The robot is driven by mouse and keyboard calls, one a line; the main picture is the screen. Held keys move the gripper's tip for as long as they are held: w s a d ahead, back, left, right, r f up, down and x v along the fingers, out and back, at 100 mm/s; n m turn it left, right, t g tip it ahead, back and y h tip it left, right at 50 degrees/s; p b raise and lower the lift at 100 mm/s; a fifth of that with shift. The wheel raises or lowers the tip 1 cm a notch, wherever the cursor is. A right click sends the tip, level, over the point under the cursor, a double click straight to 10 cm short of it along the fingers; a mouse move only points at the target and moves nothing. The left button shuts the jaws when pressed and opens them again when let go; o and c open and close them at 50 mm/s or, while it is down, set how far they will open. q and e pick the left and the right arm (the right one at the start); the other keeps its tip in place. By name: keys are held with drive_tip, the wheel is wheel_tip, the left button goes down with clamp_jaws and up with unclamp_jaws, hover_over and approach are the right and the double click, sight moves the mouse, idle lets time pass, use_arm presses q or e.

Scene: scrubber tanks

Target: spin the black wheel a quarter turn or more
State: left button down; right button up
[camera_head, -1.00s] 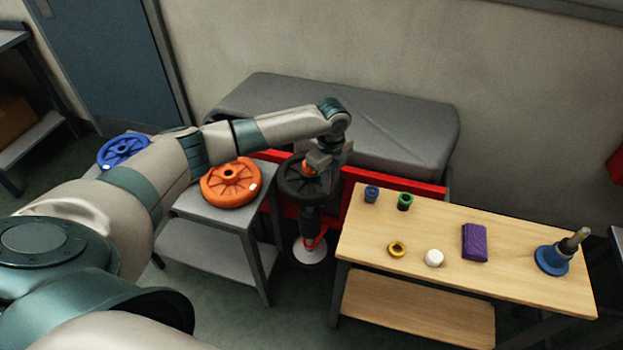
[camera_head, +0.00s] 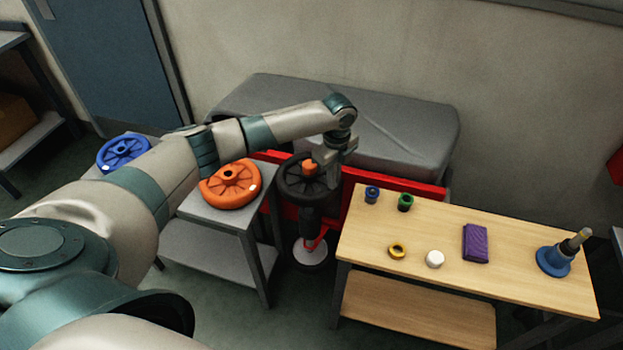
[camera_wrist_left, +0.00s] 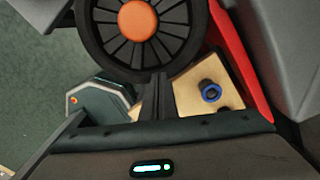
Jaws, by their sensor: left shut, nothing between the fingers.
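The black wheel (camera_head: 294,187) has an orange hub and stands mounted between the grey bench and the wooden table. It also shows at the top of the left wrist view (camera_wrist_left: 98,45), with its spokes around the orange hub. My left gripper (camera_head: 331,178) is at the wheel's right side in the head view. In the left wrist view its fingers (camera_wrist_left: 154,90) are shut together with nothing between them, at the wheel's near rim. I cannot tell whether they touch it. The gripper hides part of the rim in the head view. My right gripper is not in view.
An orange wheel (camera_head: 222,194) lies on the grey bench (camera_head: 205,219), and a blue wheel (camera_head: 123,152) is farther left. A red panel (camera_head: 410,188) runs behind the black wheel. The wooden table (camera_head: 436,225) holds several small items. A grey tank (camera_head: 400,135) is behind.

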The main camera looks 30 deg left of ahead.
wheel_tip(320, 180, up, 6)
drive_tip(key=p, duration=0.6)
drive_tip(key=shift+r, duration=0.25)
idle(0.4)
